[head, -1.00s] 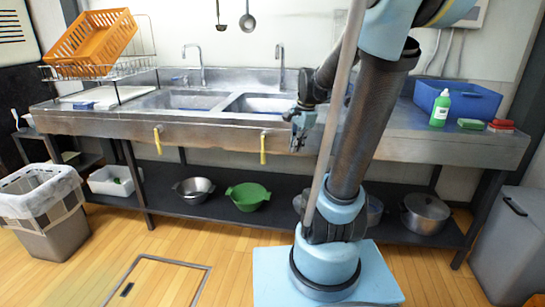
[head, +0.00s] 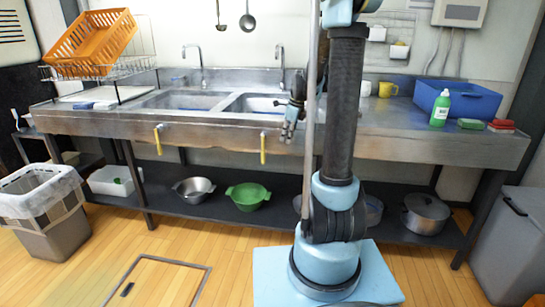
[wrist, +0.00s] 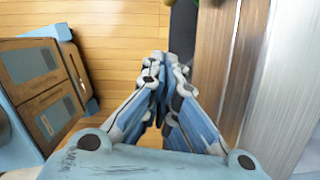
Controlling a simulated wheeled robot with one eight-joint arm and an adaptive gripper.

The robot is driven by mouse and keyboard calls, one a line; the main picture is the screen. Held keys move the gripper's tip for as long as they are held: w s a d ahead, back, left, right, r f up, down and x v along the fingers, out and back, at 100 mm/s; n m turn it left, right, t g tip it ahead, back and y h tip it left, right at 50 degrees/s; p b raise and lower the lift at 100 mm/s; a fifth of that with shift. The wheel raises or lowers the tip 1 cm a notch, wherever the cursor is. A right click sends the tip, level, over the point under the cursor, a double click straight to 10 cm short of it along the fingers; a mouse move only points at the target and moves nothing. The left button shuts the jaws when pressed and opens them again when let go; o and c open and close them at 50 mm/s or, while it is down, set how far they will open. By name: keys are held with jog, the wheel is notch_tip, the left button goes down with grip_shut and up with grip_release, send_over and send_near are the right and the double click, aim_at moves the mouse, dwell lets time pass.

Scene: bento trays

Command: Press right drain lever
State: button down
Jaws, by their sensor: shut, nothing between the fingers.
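The right drain lever (head: 263,148) is a yellow handle hanging from the front face of the steel sink counter, below the right basin. A matching yellow left lever (head: 158,139) hangs further left. My gripper (head: 288,134) points down just right of the right lever, in front of the counter's front edge, with a gap between them in the picture. Its fingers come together with nothing between them. In the wrist view my gripper (wrist: 166,62) points past the counter's edge toward the floor, and neither lever can be made out there.
The steel counter (wrist: 285,85) runs close along the right of the wrist view. A lower shelf holds a green colander (head: 248,196) and a metal bowl (head: 194,188). A green bottle (head: 440,108) and blue bin (head: 480,100) stand on the counter's right.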

aim_at(264, 149)
jog(key=shift+w+f, duration=0.1)
dwell(0.3)
jog(key=w+a+f, duration=0.2)
jog(key=a+f, duration=0.3)
jog(key=f, duration=0.4)
jog(key=shift+w+a+f, duration=0.3)
jog(key=shift+w+a, duration=0.1)
jog(key=shift+a, duration=0.1)
dwell(0.4)
